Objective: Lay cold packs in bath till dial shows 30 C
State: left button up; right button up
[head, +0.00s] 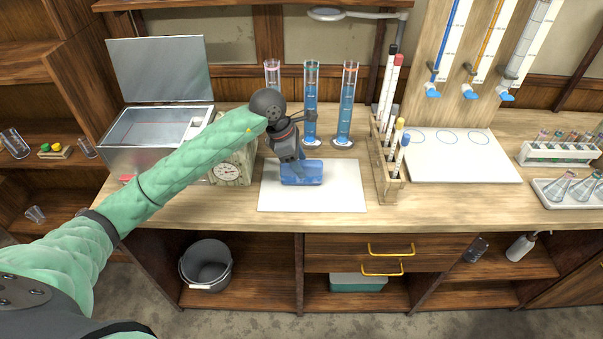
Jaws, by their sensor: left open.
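A blue cold pack (303,175) lies on a white mat (340,197) in the middle of the bench. My left gripper (296,163) points down at the pack, its open fingers at or just above the pack's upper edge; I cannot tell whether they touch it. The bath, an open metal box (152,128) with its lid raised, stands at the left; its inside looks grey, and my left arm crosses in front of it. The round dial (228,173) sits beside the box, partly covered by my arm; its reading is too small to tell. My right gripper is not in view.
Tall blue-filled cylinders (346,108) stand behind the mat. A wooden rack (389,185) with capped thermometer-like sticks is close on its right. A white board (460,165) lies farther right. The bench front between mat and edge is clear.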

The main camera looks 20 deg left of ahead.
pick_arm(q)
grip_shut()
dwell(0.3)
jog(key=shift+r+p, duration=0.4)
jog(key=shift+p, duration=0.3)
jog(key=shift+w, duration=0.1)
jog(key=r+b, duration=0.1)
jog(key=r, duration=0.1)
jog(key=d+r+b, duration=0.1)
jog(key=r+b, duration=0.1)
jog(key=shift+s+r, duration=0.1)
jog(key=shift+s, duration=0.1)
jog(key=s+d+r+b, duration=0.3)
jog(key=d+r, duration=0.3)
jog(key=d, duration=0.4)
jog(key=shift+r, duration=0.3)
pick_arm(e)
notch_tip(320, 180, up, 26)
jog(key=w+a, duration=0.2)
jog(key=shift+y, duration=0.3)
